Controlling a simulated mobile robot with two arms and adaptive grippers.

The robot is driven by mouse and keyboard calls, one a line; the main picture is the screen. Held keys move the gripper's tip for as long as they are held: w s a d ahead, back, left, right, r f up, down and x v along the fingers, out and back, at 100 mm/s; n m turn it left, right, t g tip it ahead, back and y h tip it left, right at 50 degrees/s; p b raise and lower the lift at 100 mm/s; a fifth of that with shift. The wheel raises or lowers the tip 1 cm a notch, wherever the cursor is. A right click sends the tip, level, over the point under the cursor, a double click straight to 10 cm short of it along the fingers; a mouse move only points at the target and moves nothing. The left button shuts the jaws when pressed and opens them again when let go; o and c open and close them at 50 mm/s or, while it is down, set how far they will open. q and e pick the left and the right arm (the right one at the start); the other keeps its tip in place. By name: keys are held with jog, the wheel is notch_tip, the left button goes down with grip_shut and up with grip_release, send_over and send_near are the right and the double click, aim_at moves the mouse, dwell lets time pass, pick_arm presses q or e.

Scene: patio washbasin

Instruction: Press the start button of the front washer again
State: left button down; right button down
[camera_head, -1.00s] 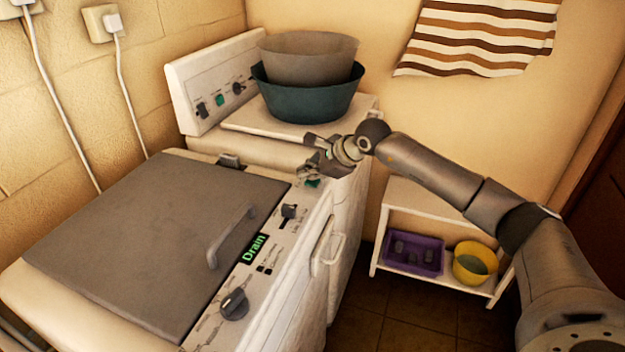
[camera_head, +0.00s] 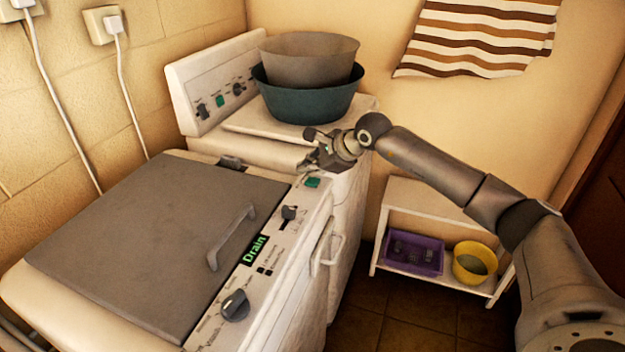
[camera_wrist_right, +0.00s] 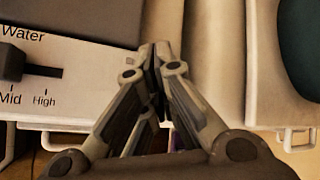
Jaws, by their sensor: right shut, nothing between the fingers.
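The front washer (camera_head: 200,310) has a closed grey lid (camera_head: 140,240) and a control panel along its right side. Its display (camera_head: 254,249) reads "Drain" in green. The green start button (camera_head: 312,182) shows at the far end of the panel. My right gripper (camera_head: 303,167) is shut and empty, just behind and above the button, with a small gap seeming to separate them. In the right wrist view my shut fingers (camera_wrist_right: 155,52) are over the panel's end (camera_wrist_right: 110,60), beside the "Water" slider (camera_wrist_right: 35,73); the button is not visible there. My left gripper is out of view.
A second washer (camera_head: 245,145) stands behind, bearing a grey basin (camera_head: 308,60) stacked in a dark teal one (camera_head: 305,105). A white shelf (camera_head: 430,200) holds a purple crate (camera_head: 412,252) and a yellow bucket (camera_head: 470,265). Clear floor lies right of the front washer.

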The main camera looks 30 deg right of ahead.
aim_at(310, 182)
jog(key=shift+r+p, duration=1.3)
jog(key=shift+r, duration=1.2)
